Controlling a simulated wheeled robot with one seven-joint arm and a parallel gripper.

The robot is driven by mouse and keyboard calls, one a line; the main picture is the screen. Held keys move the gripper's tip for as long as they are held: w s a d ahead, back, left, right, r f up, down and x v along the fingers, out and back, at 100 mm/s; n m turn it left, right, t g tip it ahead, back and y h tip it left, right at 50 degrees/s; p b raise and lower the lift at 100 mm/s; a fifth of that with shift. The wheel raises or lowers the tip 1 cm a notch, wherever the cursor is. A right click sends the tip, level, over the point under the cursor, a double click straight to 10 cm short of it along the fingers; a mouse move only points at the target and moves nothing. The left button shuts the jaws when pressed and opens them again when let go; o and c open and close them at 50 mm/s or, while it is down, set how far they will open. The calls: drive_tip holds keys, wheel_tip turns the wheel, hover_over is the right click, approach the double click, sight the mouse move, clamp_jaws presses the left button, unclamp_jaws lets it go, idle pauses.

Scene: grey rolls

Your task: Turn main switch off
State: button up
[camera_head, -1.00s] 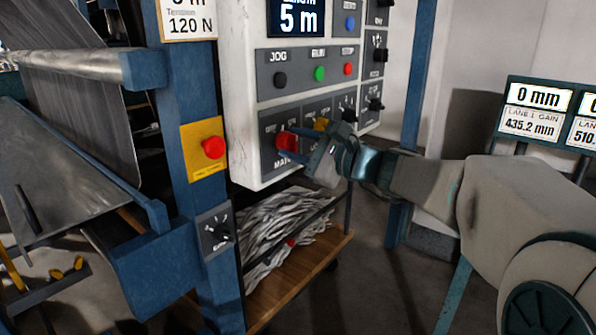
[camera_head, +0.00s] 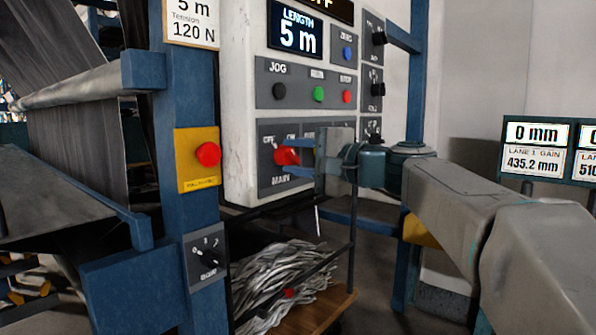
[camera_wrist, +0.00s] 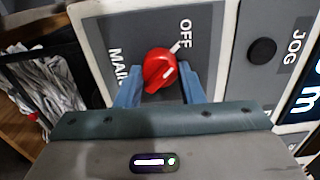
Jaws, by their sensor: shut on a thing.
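The main switch is a red rotary knob (camera_head: 287,156) on a grey plate marked MAIN (camera_head: 282,186), low on the white control cabinet. My gripper (camera_head: 295,158) reaches it from the right in the head view, one blue finger above the knob and one below. In the wrist view the red knob (camera_wrist: 160,70) sits between the fingertips of my gripper (camera_wrist: 160,88), and the jaws are shut on it. The knob's narrow end points towards the tick by the OFF label (camera_wrist: 186,33). The fingers hide part of the knob's sides.
A row of jog, run and stop buttons (camera_head: 318,94) sits above the switch. A red emergency button (camera_head: 208,154) on yellow is on the blue post to the left. A cart with grey strips (camera_head: 275,280) stands below. A display at the top partly reads OFF.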

drive_tip(key=shift+n, duration=0.3)
drive_tip(key=shift+f, duration=0.1)
drive_tip(key=o, duration=1)
drive_tip(key=v, duration=1.3)
drive_tip(key=shift+s+d, duration=0.25)
drive_tip(key=shift+s, duration=0.05)
drive_tip(key=shift+p, duration=0.35)
